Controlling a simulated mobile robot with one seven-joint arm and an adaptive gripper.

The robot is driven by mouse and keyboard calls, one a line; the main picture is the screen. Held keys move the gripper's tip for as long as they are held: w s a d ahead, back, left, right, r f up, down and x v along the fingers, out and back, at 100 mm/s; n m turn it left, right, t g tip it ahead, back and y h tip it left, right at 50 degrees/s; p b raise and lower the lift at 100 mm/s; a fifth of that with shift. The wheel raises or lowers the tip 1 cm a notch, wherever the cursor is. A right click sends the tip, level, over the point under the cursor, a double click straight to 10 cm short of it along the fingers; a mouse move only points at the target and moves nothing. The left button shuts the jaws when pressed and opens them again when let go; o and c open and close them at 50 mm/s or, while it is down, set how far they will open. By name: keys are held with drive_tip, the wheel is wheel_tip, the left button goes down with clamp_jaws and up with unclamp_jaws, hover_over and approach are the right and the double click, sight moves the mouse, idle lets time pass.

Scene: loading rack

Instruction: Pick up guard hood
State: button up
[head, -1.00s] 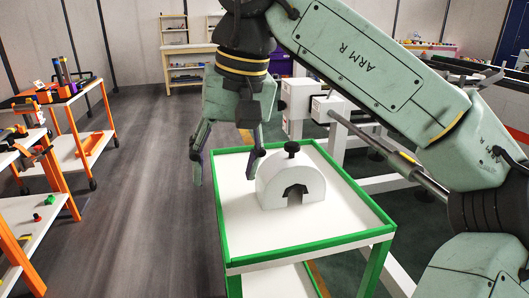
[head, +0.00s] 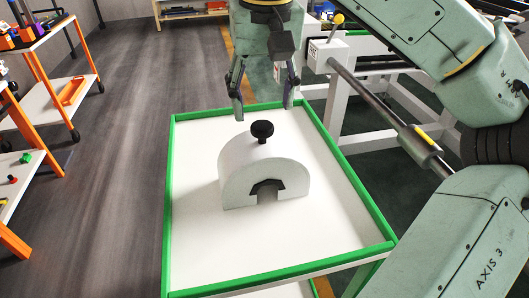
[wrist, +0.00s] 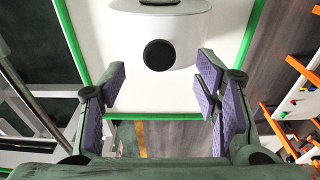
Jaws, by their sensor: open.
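The guard hood (head: 265,170) is a white arched block with a dark cut-out in its front and a black knob (head: 262,130) on top. It stands upright on a white table top with a green rim (head: 171,200). In the wrist view the hood (wrist: 185,50) is at the top middle, with its knob (wrist: 159,55) facing the camera. My gripper (head: 263,112) is open and empty, fingers pointing down, above and just behind the knob in the head view. In the wrist view its purple-padded fingers (wrist: 160,88) are spread wide, with the knob just beyond the tips and apart from them.
Orange-framed carts (head: 62,85) with tools and small parts stand at the left. A white frame with a grey bar (head: 380,108) runs along the right of the table. The table top around the hood is clear.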

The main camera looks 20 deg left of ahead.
sight(262, 125)
drive_tip(key=shift+w+a+f+p, duration=0.1)
drive_tip(key=shift+w+f+p, duration=0.1)
drive_tip(key=shift+f, duration=0.95)
drive_tip(key=shift+w+a+f+p, duration=0.1)
drive_tip(key=shift+w+f, duration=0.05)
drive_tip(key=shift+f, duration=0.95)
drive_tip(key=shift+w+a+f+p, duration=0.1)
drive_tip(key=shift+w+f+p, duration=0.1)
drive_tip(key=shift+f, duration=0.95)
drive_tip(key=shift+c, duration=0.4)
clamp_jaws()
